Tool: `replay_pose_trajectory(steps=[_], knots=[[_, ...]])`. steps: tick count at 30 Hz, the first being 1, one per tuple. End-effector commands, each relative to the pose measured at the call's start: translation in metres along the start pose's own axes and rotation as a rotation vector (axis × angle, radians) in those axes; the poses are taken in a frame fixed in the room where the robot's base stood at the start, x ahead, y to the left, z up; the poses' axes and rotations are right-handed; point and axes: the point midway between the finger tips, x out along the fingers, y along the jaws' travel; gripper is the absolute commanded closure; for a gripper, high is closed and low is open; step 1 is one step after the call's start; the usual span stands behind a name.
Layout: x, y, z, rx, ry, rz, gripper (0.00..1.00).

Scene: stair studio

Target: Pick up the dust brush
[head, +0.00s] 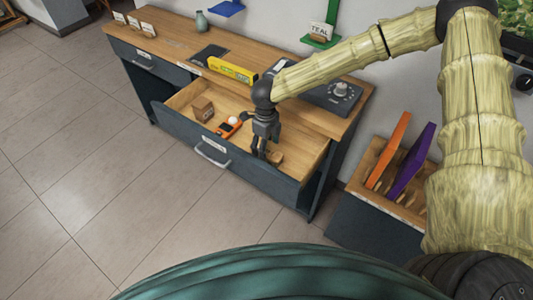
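My gripper (264,153) points down into the open drawer (259,183), near its right end. A small tan-brown object (276,158), which may be the dust brush, lies on the drawer floor right at the fingertips. The gripper hides part of it, and its bristles cannot be made out. I cannot tell whether the fingers are apart or closed on it.
An orange tool (229,127) and a small brown box (203,109) lie left of my gripper in the drawer. A yellow level (232,69) and a dark device (333,95) are on the desk top. Orange (388,150) and purple (413,163) panels stand at the right.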

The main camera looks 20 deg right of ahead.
Motion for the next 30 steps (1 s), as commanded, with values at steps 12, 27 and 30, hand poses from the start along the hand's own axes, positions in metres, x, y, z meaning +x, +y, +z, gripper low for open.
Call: replay_pose_trajectory(steps=[12, 27, 30], knots=[[0.026, -0.005, -0.001, 0.005, 0.002, 0.001, 0.36], [0.056, -0.007, -0.001, 0.003, -0.001, -0.001, 0.36], [0.056, -0.007, -0.001, 0.003, -0.001, -0.001, 0.36]])
